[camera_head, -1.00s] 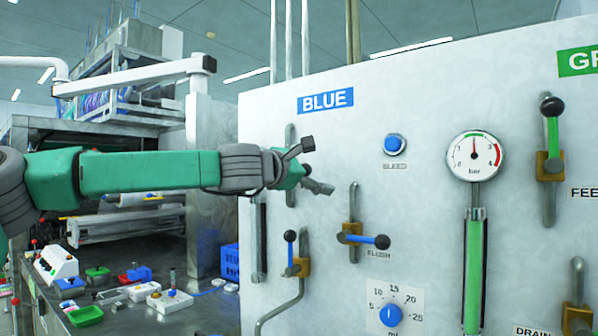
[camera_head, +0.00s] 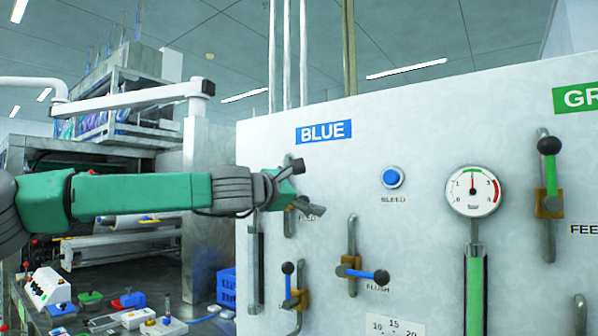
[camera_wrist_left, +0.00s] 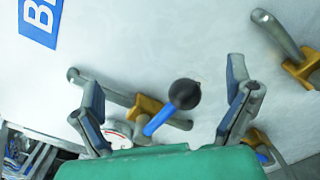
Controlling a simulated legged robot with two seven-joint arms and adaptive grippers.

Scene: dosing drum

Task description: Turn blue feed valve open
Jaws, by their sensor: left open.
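The blue feed valve shows in the left wrist view as a brass body (camera_wrist_left: 147,108) with a short blue lever (camera_wrist_left: 160,119) ending in a black knob (camera_wrist_left: 185,94). In the head view it is mostly hidden behind my gripper, below the BLUE sign (camera_head: 323,132); part of its pipe (camera_head: 289,224) and label show. My left gripper (camera_head: 308,187) is open in front of the panel. In the left wrist view its fingers (camera_wrist_left: 166,92) stand on either side of the knob and lever, with visible gaps. Contact cannot be told. My right gripper is out of view.
The flush valve (camera_head: 352,272) and another blue-lever valve (camera_head: 290,298) sit below on the white panel (camera_head: 415,125). A blue bleed button (camera_head: 392,178) and a round gauge (camera_head: 473,191) are to the right. A cluttered bench stands at the lower left.

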